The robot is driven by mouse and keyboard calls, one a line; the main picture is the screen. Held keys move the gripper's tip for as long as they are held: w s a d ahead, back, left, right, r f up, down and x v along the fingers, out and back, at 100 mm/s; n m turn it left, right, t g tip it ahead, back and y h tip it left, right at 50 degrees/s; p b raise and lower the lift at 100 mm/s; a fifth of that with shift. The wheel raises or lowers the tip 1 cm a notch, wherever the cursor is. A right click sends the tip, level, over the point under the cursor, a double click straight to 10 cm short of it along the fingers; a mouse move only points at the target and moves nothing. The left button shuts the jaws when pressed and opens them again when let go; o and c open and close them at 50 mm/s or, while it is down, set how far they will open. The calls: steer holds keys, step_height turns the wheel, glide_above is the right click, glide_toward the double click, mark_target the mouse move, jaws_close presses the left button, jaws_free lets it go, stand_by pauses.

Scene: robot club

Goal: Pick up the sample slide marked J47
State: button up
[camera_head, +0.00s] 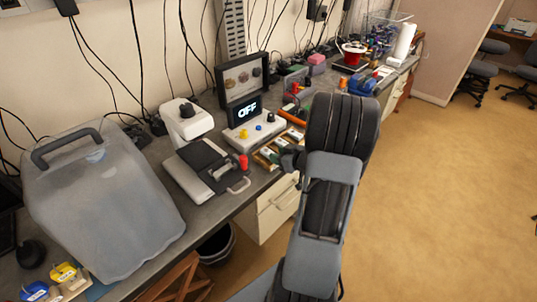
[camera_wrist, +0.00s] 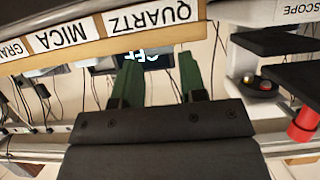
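A wooden tray (camera_head: 258,161) with compartments holding small pale and green pieces stands at the bench's front edge in the head view. No J47 marking is readable in either view, so I cannot tell which piece is that slide. In the wrist view, the tray's wooden edge (camera_wrist: 110,46) carries labels reading QUARTZ, MICA and a cut-off GRA. My gripper (camera_wrist: 162,75) has two green fingers apart with nothing between them, close to the QUARTZ label. In the head view my arm hides the fingertips and part of the tray.
A microscope (camera_head: 187,121) with a dark stage and red knob (camera_head: 243,162) stands left of the tray. A white box with an OFF display (camera_head: 248,110) is behind it. Open floor (camera_head: 440,190) lies right.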

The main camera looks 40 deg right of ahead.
mark_target(268, 152)
steer(key=shift+x, duration=2.25)
steer(key=shift+r, duration=0.1)
steer(key=c, duration=0.6)
steer(key=shift+o, duration=0.2)
steer(key=shift+r, duration=0.1)
